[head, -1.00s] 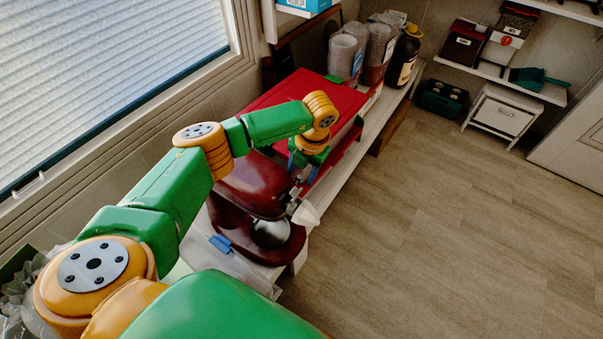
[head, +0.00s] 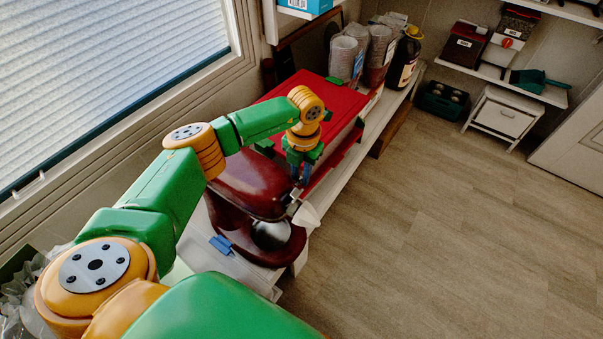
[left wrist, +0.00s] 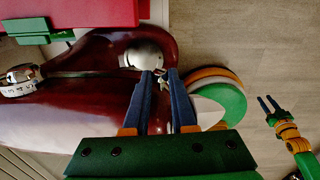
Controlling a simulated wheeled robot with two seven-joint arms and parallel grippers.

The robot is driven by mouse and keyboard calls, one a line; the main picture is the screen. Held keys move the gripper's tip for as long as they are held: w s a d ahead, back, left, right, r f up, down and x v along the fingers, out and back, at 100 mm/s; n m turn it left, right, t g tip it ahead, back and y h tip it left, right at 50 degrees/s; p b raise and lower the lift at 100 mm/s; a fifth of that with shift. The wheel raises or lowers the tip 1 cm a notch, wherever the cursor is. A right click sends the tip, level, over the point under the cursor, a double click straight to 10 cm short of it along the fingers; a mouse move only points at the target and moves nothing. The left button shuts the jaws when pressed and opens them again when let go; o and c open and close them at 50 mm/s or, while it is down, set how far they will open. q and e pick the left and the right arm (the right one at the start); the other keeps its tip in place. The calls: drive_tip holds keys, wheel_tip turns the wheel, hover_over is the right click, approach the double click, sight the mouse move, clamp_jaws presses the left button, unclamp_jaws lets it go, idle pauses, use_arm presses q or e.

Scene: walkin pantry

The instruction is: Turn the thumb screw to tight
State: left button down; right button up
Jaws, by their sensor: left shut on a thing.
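The dark red stand mixer (head: 245,184) stands on the shelf, its steel bowl (head: 272,236) below the head. My left gripper (head: 299,179) points down at the front end of the mixer head. In the left wrist view the mixer (left wrist: 95,95) lies beneath, and the blue fingers of the left gripper (left wrist: 166,78) are shut on the thumb screw (left wrist: 163,84), a small pale metal piece at the mixer. The fingers hide most of it, and its turn angle cannot be read. My right gripper (left wrist: 266,104) shows at the right of the left wrist view, its fingers apart and empty.
A red box (head: 325,103) stands right behind the mixer, close to my left wrist. Stacked clear cups (head: 343,57) and a dark bottle (head: 404,57) are farther along the shelf. A blue clip-like item (head: 221,244) lies before the mixer. The floor at right is open.

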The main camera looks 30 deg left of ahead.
use_arm(q)
drive_tip(key=shift+w+a+f+h+b, duration=0.1)
drive_tip(key=shift+a+h+b, duration=0.15)
drive_tip(key=shift+h, duration=0.55)
drive_tip(key=shift+a+f+h+b, duration=0.1)
drive_tip(key=shift+a+h+b, duration=0.05)
drive_tip(key=shift+h+b, duration=0.8)
drive_tip(key=shift+a+h+b, duration=0.1)
drive_tip(key=shift+h+b, duration=0.4)
drive_tip(key=shift+h, duration=0.05)
drive_tip(key=shift+h+b, duration=0.45)
drive_tip(key=shift+h, duration=0.05)
use_arm(e)
drive_tip(key=shift+w+f, duration=1.5)
drive_tip(key=shift+w, duration=0.25)
use_arm(q)
drive_tip(key=c, duration=0.7)
unclamp_jaws()
drive_tip(key=shift+g, duration=0.3)
drive_tip(key=shift+c, duration=0.2)
